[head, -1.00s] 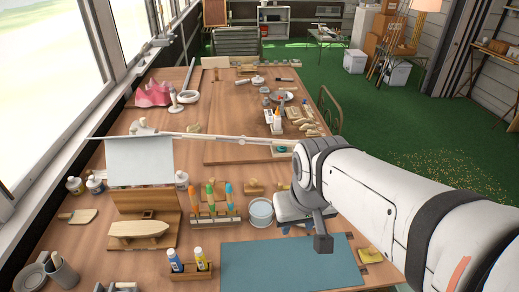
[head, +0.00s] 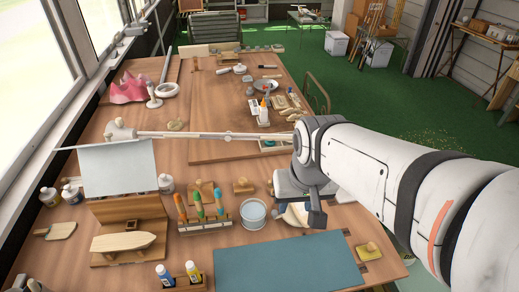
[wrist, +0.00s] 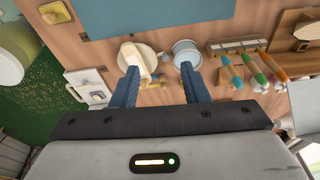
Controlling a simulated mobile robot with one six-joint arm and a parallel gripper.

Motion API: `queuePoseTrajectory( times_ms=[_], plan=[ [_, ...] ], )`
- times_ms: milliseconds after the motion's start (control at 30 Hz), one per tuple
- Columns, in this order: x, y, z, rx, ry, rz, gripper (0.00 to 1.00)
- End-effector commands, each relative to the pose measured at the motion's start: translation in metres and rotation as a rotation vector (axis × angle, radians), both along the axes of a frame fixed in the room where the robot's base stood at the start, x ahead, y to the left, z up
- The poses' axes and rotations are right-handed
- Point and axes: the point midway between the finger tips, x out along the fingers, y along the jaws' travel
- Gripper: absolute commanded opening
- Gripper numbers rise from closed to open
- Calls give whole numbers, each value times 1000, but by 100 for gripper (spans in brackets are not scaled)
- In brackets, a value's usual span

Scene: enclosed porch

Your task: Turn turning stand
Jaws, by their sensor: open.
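A round cream disc with a pale wooden bar on it, which looks like the turning stand (wrist: 130,54), lies ahead of my gripper in the wrist view. In the head view a pale edge of the stand (head: 295,215) shows beside my arm's end, which hides the rest. My gripper (wrist: 160,70) is open and empty, with two blue fingers apart. The left finger overlaps the bar and the near side of the disc in the picture. I cannot tell whether it touches. The right finger is near the round tub.
The blue-white tub (head: 253,213) stands close by the stand. A rack of coloured-handled tools (head: 204,222) is left of it. A teal mat (head: 288,265) lies in front, mostly bare. A boat-shaped wooden piece (head: 124,242) and windows are at left.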

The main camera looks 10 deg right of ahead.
Motion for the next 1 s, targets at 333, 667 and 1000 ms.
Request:
queuePoseTrajectory(
  times_ms=[333, 667, 1000],
  plan=[
    [72, -3, -43, 297, 214, -710, 41],
    [123, -27, -109, 475, 410, -1404, 41],
    [133, -28, -144, 505, 460, -1585, 41]
  ],
)
